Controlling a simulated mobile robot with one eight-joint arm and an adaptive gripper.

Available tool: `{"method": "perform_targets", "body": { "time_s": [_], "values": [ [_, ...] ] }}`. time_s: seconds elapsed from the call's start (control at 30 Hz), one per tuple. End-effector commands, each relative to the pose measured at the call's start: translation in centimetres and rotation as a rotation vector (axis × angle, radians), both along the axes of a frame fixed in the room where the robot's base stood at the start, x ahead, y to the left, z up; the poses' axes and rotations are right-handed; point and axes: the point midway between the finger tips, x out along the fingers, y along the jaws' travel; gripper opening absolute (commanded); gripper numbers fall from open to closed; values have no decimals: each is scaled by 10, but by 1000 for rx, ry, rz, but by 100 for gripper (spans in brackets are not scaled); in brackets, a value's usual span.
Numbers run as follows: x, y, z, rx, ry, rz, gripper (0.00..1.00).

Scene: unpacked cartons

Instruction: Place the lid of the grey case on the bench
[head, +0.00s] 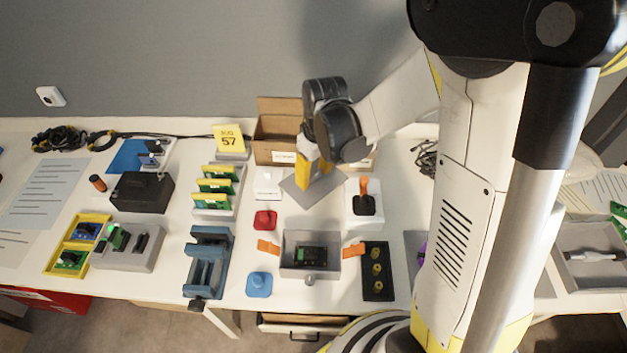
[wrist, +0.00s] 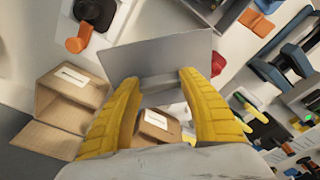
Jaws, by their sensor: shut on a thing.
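The grey lid (head: 303,202) is a flat plate held in my gripper (head: 313,182), behind the grey case. In the wrist view, the yellow fingers of my gripper (wrist: 158,80) are shut on a raised part of the lid (wrist: 150,52). Whether the lid touches the bench (head: 245,275) or hangs just above it, I cannot tell. The open grey case (head: 297,272) stands near the bench's front edge with a dark and green part inside. Orange latches (head: 268,247) stick out at its sides.
An open carton (head: 275,153) stands just behind my gripper. A white block with an orange-and-black lever (head: 364,200) is close on the right, and a red knob (head: 265,219) is at the front left. A yellow sign (head: 229,138) and green boards (head: 216,186) stand further left.

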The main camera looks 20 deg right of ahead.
Motion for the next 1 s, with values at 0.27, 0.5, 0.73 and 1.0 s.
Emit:
{"method": "perform_targets", "body": {
  "time_s": [0.27,0.5,0.73,1.0],
  "values": [
    [0,0,-15,-1,0,-1,15],
    [0,0,-21,-1,0,-1,15],
    [0,0,-28,-1,0,-1,15],
    [0,0,-26,-1,0,0,69]
  ]
}}
